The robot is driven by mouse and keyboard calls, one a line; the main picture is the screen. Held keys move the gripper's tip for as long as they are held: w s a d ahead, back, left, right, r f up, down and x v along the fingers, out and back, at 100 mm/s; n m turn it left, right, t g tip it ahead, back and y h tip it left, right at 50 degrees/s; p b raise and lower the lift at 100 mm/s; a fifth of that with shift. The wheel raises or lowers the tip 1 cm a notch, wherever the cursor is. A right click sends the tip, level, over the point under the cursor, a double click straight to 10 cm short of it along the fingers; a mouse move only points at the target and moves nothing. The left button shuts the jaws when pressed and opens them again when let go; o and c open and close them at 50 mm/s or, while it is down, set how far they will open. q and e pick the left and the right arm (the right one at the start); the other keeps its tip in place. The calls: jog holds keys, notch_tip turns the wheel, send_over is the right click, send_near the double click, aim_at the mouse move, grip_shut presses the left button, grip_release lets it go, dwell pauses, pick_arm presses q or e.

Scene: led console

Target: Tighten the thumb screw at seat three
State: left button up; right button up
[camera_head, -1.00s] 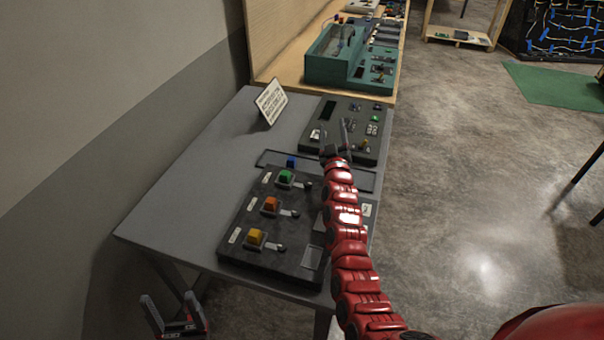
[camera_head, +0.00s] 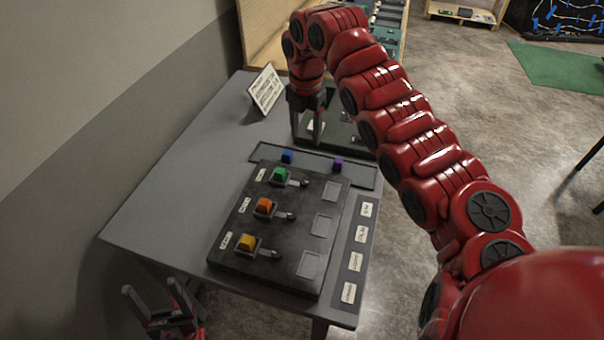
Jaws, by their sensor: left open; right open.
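A dark board (camera_head: 290,235) on the grey table holds a green block (camera_head: 280,174), an orange block (camera_head: 264,206) and a yellow block (camera_head: 246,242) in a row of seats. Beside each is a small grey screw: by green (camera_head: 303,183), by orange (camera_head: 290,216), by yellow (camera_head: 273,254). The seat labels are too small to read, so I cannot tell which is seat three. My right gripper (camera_head: 306,136) is open, pointing down beyond the board's far end, apart from the screws. My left gripper (camera_head: 150,288) is open and empty, low beside the table's near left edge.
A shallow tray (camera_head: 318,172) behind the board holds a blue block (camera_head: 287,156) and a purple block (camera_head: 338,164). A sign (camera_head: 266,90) stands at the table's back. My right arm partly hides the far console (camera_head: 341,132). The table's left side is clear.

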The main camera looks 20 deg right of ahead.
aim_at(304, 181)
notch_tip(304, 181, down, 17)
jog(key=p, duration=0.4)
jog(key=shift+w+f, duration=0.1)
grip_shut()
dwell(0.4)
